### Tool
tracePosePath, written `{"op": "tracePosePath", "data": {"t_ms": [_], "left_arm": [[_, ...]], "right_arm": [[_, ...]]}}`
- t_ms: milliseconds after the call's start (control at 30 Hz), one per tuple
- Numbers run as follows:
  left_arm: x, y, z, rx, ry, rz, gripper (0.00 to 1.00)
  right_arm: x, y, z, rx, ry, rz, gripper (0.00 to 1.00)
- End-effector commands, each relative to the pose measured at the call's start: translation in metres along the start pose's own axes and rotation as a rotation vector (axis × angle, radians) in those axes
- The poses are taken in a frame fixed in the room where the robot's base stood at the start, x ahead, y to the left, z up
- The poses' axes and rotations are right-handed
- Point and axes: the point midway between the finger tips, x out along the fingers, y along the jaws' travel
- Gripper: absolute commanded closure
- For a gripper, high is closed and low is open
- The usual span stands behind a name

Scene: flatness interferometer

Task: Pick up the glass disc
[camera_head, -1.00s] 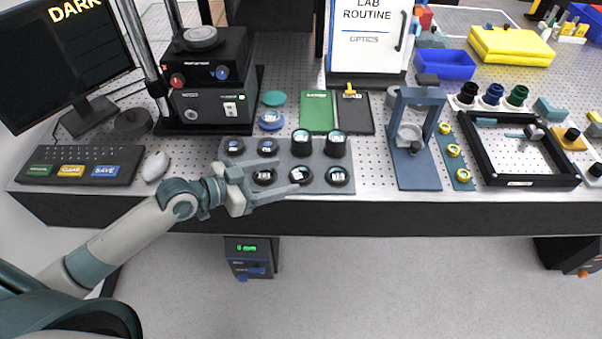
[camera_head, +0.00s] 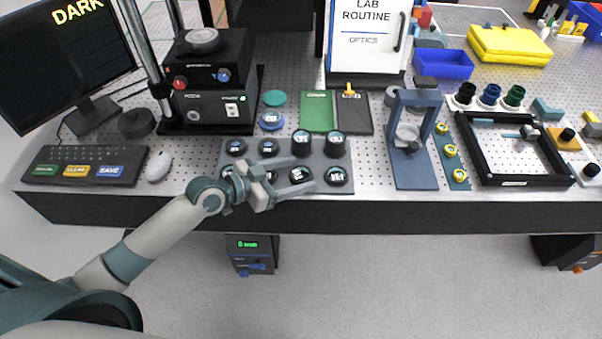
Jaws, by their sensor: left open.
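A grey tray (camera_head: 222,178) near the front edge of the bench holds several round dark-rimmed pieces with small labels, some with glassy tops. One taller piece (camera_head: 301,143) and another (camera_head: 335,144) stand in the back row, and a low one (camera_head: 336,176) sits at the front right. I cannot tell which is the glass disc; a clear round piece (camera_head: 407,134) also sits in the blue-grey stand (camera_head: 414,174). My left gripper (camera_head: 303,174) is open over the front of the tray, its fingers pointing right and partly hiding the front-row pieces. My right gripper is not in view.
The black instrument (camera_head: 211,107) stands behind the tray at left. The keyboard (camera_head: 85,166) and mouse (camera_head: 158,166) lie left of my arm. A green notebook (camera_head: 318,112) lies behind the tray. A black frame (camera_head: 520,180) lies at right.

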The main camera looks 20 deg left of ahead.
Motion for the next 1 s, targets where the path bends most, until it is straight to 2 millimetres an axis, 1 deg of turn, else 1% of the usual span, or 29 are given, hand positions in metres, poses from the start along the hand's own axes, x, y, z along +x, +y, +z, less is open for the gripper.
{"op": "tracePosePath", "data": {"t_ms": [167,267,300,367,433,467,767,867,1000], "left_arm": [[0.0,0.0,0.0,0.0,0.0,0.0,0.35],[0.0,0.0,0.0,0.0,0.0,0.0,0.57],[0.0,0.0,0.0,0.0,0.0,0.0,0.66],[0.0,0.0,0.0,0.0,0.0,0.0,0.81],[0.0,0.0,0.0,0.0,0.0,0.0,0.81],[0.0,0.0,0.0,0.0,0.0,0.0,0.84],[-0.001,0.0,-0.003,0.002,0.001,0.0,0.84],[-0.003,0.0,-0.01,0.002,0.003,0.0,0.84],[-0.009,0.0,-0.025,0.004,0.003,0.0,0.84]], "right_arm": [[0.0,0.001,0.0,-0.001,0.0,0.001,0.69],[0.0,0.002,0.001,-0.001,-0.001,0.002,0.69],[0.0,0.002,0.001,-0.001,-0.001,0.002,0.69],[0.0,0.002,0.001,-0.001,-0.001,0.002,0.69],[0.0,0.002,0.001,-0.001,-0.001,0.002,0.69],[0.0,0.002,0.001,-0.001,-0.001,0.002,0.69],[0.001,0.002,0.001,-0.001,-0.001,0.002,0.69],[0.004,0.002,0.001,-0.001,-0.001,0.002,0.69],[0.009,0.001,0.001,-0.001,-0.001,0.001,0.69]]}}
